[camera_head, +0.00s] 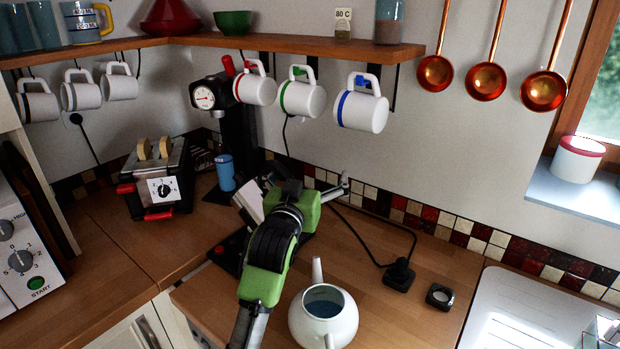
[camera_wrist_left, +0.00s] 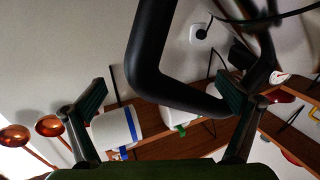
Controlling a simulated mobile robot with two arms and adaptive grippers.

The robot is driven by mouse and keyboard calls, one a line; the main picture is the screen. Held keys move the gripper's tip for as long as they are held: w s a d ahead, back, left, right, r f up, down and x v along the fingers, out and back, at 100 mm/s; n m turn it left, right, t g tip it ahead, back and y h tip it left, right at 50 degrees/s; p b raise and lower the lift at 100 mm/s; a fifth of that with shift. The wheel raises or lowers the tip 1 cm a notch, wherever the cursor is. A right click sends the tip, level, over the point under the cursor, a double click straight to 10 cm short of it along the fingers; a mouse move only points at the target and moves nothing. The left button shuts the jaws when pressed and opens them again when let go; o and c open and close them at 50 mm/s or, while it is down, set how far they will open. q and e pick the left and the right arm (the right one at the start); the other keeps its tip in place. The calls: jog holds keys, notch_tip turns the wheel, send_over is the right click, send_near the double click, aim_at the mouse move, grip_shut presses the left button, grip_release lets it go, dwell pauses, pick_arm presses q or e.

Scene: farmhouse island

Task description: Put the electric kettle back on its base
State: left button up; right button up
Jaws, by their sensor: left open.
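My left gripper (camera_head: 292,180) reaches in over the counter from below, with its fingers pointing toward the back wall. In the left wrist view the left gripper (camera_wrist_left: 162,95) is open. A thick, bent black handle (camera_wrist_left: 150,80) shows large between its fingers, and I cannot tell whether they touch it. In the head view my gripper hides most of what is there; a pale, shiny piece (camera_head: 251,202) beside it may be the kettle's body. A flat black plate with a red knob (camera_head: 220,249) lies left of my arm; I cannot tell whether it is the base. My right gripper is not in view.
A white teapot (camera_head: 341,325) stands close right of my left arm. A black cable runs to a small black block (camera_head: 399,275), with a small black square item (camera_head: 440,296) beside it. A toaster (camera_head: 160,180) and blue cup (camera_head: 225,172) stand left. Mugs (camera_head: 361,107) hang above.

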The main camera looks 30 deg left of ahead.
pick_arm(q)
jog(key=shift+r, duration=0.1)
grip_shut()
jog(key=shift+r, duration=0.15)
dwell(0.3)
